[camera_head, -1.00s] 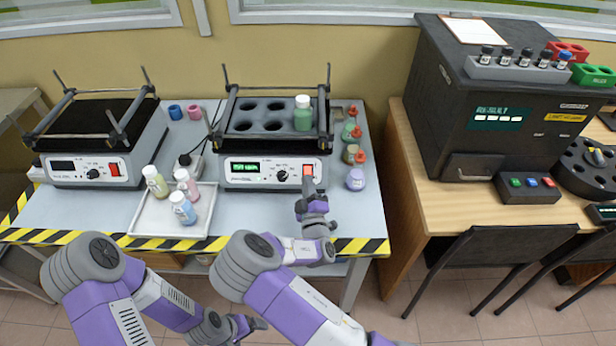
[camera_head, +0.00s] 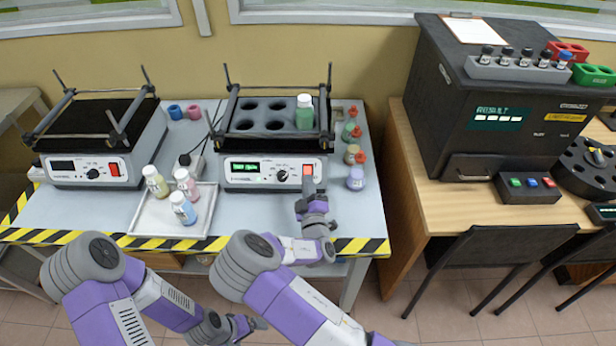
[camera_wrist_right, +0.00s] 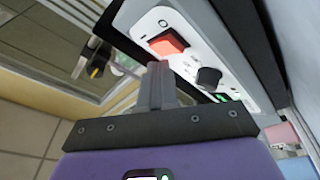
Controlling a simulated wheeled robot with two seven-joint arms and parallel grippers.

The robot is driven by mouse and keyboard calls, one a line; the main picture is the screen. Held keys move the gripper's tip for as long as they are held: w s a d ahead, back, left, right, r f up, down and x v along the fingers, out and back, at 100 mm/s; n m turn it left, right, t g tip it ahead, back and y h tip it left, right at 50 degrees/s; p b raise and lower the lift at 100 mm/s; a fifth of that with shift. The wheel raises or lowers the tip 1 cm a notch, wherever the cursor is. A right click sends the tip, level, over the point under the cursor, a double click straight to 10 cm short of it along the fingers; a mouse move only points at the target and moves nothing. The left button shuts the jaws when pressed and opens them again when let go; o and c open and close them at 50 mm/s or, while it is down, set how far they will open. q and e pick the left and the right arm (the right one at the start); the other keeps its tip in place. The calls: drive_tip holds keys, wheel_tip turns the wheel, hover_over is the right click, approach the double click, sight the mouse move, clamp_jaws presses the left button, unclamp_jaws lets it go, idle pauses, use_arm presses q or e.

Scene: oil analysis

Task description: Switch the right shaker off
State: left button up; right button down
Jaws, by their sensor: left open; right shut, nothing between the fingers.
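The right shaker (camera_head: 232,183) stands on the bench with a lit green display (camera_head: 245,167), a black knob (camera_head: 283,175) and a red switch (camera_head: 307,170). A green bottle with a white cap (camera_head: 304,112) stands in its rack. My right gripper (camera_head: 309,187) is shut and empty, its tips just in front of the red switch. In the right wrist view the shut fingers (camera_wrist_right: 158,78) are close below the red switch (camera_wrist_right: 168,42); I cannot tell whether they touch it. My left gripper (camera_head: 250,325) is low in front of the bench, open and empty.
A left shaker (camera_head: 60,180) with a dark display stands on the bench. A white tray (camera_head: 150,222) holds several capped bottles. Small bottles, including a lavender one (camera_head: 355,179), stand right of the right shaker. A dark analyser (camera_head: 440,110) is on the wooden table.

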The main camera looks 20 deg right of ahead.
drive_tip(key=shift+w+f, duration=0.1)
drive_tip(key=shift+w+d+f+b, duration=0.1)
drive_tip(key=shift+w+b, duration=0.1)
drive_tip(key=shift+b, duration=0.1)
drive_tip(key=shift+w+f+b, duration=0.25)
drive_tip(key=shift+f+b, duration=0.05)
drive_tip(key=shift+b, duration=0.05)
idle(0.8)
drive_tip(key=shift+s, duration=0.2)
drive_tip(key=shift+s+r, duration=0.1)
drive_tip(key=shift+s, duration=0.05)
drive_tip(key=shift+s+r, duration=0.15)
drive_tip(key=shift+s, duration=0.05)
drive_tip(key=shift+r+p, duration=0.1)
drive_tip(key=shift+p, duration=0.2)
